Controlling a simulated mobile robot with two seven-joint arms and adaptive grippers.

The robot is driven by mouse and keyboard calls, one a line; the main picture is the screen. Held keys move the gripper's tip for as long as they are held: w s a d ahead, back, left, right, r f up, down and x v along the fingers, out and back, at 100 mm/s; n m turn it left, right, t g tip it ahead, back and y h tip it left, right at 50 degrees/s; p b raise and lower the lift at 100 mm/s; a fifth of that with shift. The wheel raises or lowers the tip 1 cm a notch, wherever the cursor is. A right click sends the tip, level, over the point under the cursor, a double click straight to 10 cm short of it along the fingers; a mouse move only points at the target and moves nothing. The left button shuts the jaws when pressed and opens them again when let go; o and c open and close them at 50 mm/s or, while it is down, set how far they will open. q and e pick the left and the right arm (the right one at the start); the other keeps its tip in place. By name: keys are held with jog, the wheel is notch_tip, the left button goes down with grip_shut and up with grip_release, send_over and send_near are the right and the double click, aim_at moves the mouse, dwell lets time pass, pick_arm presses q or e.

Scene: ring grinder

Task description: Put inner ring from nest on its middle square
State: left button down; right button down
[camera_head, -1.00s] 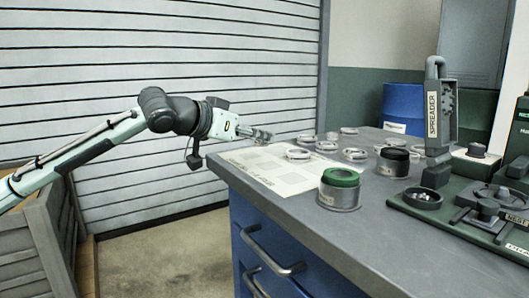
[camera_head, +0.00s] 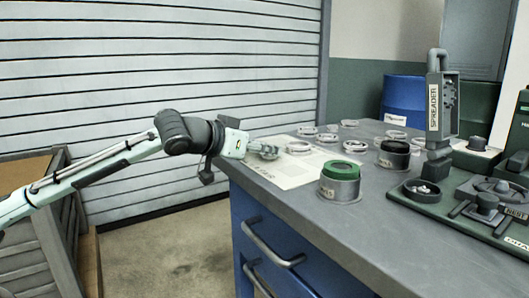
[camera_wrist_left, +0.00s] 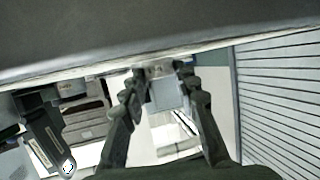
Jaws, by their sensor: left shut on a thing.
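My left gripper (camera_head: 268,150) is low over the left part of the pale sheet (camera_head: 290,177) with grey squares, at the bench's left end. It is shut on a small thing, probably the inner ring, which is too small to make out. Whether the held thing touches the sheet cannot be told. The green base with the nest (camera_head: 512,212) is at the right. My right gripper is not in view.
Several pale rings (camera_head: 298,147) lie around the sheet's far side. A green-topped pot (camera_head: 340,182) and a black-topped pot (camera_head: 394,154) stand right of it. The upright spreader (camera_head: 434,106) stands farther right. The front bench top (camera_head: 330,228) is clear.

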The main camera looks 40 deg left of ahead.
pick_arm(q)
jog(key=shift+f, duration=0.1)
dwell(0.3)
jog(key=c, duration=1.2)
grip_release()
jog(key=shift+o, duration=0.2)
